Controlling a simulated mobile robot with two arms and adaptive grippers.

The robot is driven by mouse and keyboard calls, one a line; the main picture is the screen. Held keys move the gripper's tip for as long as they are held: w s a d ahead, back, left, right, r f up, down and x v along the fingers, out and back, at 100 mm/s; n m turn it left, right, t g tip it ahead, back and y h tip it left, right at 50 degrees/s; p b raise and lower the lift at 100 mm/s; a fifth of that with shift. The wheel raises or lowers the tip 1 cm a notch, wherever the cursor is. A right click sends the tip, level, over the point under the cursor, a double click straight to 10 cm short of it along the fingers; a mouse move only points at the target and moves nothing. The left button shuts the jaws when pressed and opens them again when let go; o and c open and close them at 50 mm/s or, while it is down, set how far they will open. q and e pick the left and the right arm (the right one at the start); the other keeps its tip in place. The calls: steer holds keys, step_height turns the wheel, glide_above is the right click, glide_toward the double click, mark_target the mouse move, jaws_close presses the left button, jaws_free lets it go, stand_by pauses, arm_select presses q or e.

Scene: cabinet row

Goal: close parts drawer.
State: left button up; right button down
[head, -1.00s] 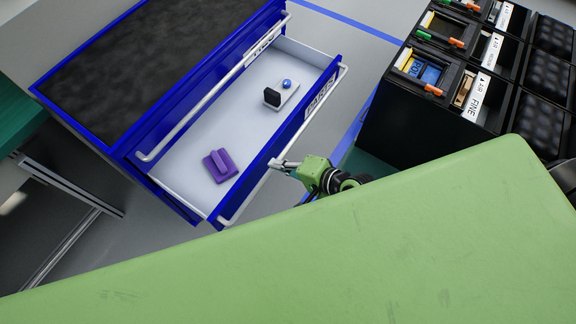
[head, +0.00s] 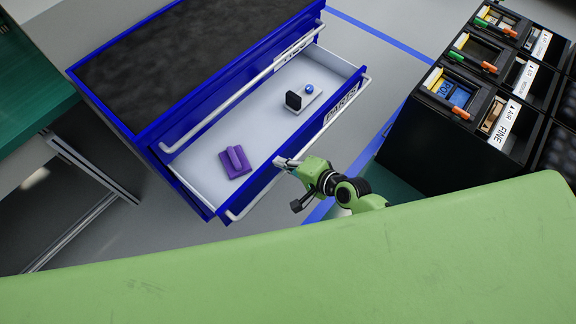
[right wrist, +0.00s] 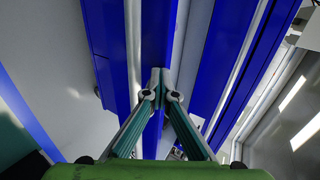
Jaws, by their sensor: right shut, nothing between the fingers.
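The parts drawer (head: 210,186) is pulled out of a blue cabinet (head: 141,137). Its blue front carries a white PARTS label (head: 341,103) and a long pale bar handle (head: 262,199). My right gripper (head: 280,161) is at the middle of this front, with its fingers pointing towards the cabinet. In the right wrist view the fingertips (right wrist: 160,84) are together and empty, in front of the blue drawer front (right wrist: 157,30), beside the pale handle bar (right wrist: 134,45). I cannot tell whether they touch the panel. My left gripper is not in view.
Inside the drawer lie a purple block (head: 236,163) and a small plate with a black piece (head: 293,100) and a blue ball (head: 309,89). Above it is another drawer handle (head: 240,93). Black bins (head: 420,140) stand at the right. A green-topped bench (head: 35,95) stands at the left.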

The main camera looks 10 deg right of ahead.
steer(key=w+a+b, duration=0.1)
steer(key=w+a, duration=0.2)
steer(key=w, duration=0.2)
steer(key=w+a, duration=0.4)
steer(key=w+a+b, duration=0.1)
steer(key=w+a, duration=0.3)
steer(key=w, duration=0.1)
steer(key=shift+w+a+b, duration=0.25)
steer(key=shift+w+b, duration=0.05)
